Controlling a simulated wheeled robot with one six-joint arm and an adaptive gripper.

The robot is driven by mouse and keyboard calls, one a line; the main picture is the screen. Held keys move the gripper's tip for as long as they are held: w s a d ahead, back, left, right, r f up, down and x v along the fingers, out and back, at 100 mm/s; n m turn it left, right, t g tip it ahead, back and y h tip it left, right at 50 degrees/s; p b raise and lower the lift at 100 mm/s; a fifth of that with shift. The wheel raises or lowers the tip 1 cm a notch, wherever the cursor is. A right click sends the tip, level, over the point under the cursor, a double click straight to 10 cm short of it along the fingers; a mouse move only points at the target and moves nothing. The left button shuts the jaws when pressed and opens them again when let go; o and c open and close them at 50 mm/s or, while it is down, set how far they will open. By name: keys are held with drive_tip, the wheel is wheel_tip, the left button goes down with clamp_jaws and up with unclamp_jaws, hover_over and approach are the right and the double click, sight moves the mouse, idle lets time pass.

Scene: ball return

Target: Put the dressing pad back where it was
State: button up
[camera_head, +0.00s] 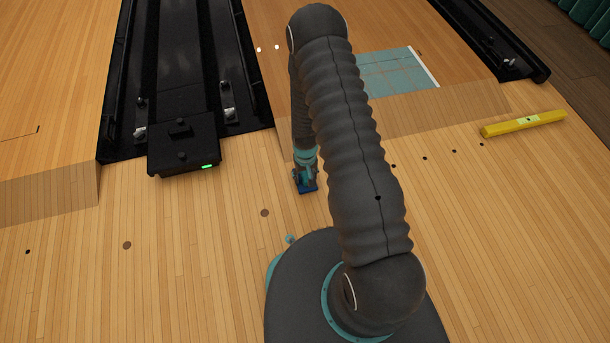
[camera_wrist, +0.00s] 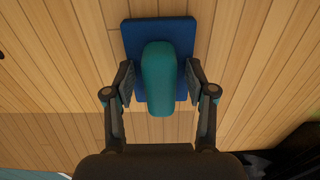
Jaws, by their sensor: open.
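The dressing pad is a dark blue block with a raised teal grip. It lies on the wooden lane in the wrist view (camera_wrist: 183,27), and its blue edge shows below my gripper in the head view (camera_head: 308,189). My gripper (camera_wrist: 160,82) is open, with one finger on each side of the teal grip. The left finger looks close to the grip; I cannot tell whether either finger touches it. In the head view, my gripper (camera_head: 305,175) points down over the pad.
A teal gridded mat (camera_head: 398,72) with a white edge lies at the back right. A yellow level (camera_head: 523,123) lies at the right. A black box with a green light (camera_head: 184,146) stands at the end of the dark gutter at the left. The lane floor around the pad is clear.

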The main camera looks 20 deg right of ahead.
wheel_tip(320, 180, up, 13)
drive_tip(key=p, duration=0.2)
wheel_tip(320, 180, up, 15)
drive_tip(key=t, duration=0.1)
hover_over(305, 173)
drive_tip(key=s+r+t, duration=0.2)
drive_tip(key=s+r, duration=0.1)
drive_tip(key=r, duration=0.9)
drive_tip(key=s+r+t, duration=0.2)
drive_tip(key=s+r, duration=1.5)
drive_tip(key=s, duration=0.3)
drive_tip(key=shift+t, duration=0.3)
